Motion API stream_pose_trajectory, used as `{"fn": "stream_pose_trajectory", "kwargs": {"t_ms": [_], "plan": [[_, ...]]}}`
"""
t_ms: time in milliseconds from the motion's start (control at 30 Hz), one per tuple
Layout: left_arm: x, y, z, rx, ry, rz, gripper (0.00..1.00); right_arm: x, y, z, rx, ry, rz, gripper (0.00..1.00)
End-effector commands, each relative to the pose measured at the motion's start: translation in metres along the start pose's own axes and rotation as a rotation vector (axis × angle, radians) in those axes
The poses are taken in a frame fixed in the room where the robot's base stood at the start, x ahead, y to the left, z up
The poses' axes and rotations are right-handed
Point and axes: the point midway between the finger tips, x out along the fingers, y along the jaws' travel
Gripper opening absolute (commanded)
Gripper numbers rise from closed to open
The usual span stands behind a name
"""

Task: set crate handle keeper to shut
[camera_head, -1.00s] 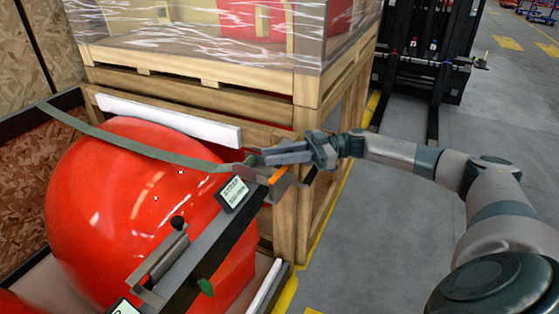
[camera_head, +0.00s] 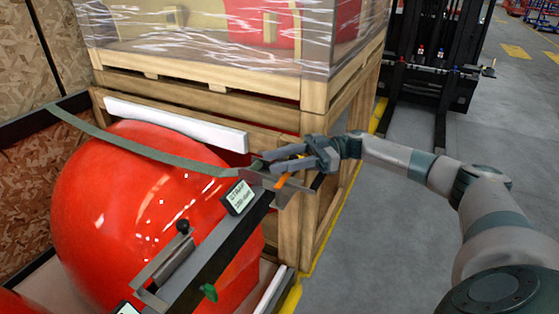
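A dark rail (camera_head: 232,232) runs along the crate's edge in front of a big red nosecone (camera_head: 130,200). A metal bracket with a black knob (camera_head: 183,227) and a green tab (camera_head: 209,292) sit on the rail. At its far end are a metal buckle-like bracket (camera_head: 262,180) and a small orange lever (camera_head: 281,182). I cannot tell for sure which part is the handle keeper. My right gripper (camera_head: 270,162) is at that far end, just above the orange lever, its fingers a little apart with nothing visible between them. Contact is unclear. My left gripper is out of view.
A grey-green strap (camera_head: 140,150) crosses the nosecone to the far-end bracket. A wooden crate (camera_head: 313,120) with wrapped goods stands close behind my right gripper. A forklift (camera_head: 432,60) stands at the back right. Grey floor (camera_head: 400,220) is open to the right.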

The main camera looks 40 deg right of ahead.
Motion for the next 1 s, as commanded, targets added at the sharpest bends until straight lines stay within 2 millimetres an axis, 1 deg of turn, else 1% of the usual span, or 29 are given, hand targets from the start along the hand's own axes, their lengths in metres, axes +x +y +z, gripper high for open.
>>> {"fn": "stream_pose_trajectory", "kwargs": {"t_ms": [267, 467, 667, 1000], "plan": [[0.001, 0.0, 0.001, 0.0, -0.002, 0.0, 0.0, -0.003, 0.0, 0.0, -0.001, 0.0, 0.002, 0.38], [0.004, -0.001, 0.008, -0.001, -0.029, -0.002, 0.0, -0.018, 0.001, 0.001, -0.001, -0.001, 0.004, 0.38], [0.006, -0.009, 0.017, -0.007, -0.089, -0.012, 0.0, -0.049, 0.001, 0.003, 0.0, -0.002, 0.005, 0.38], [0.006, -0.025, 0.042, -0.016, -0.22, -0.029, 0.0, -0.118, 0.002, 0.003, -0.001, -0.001, 0.005, 0.38]]}}
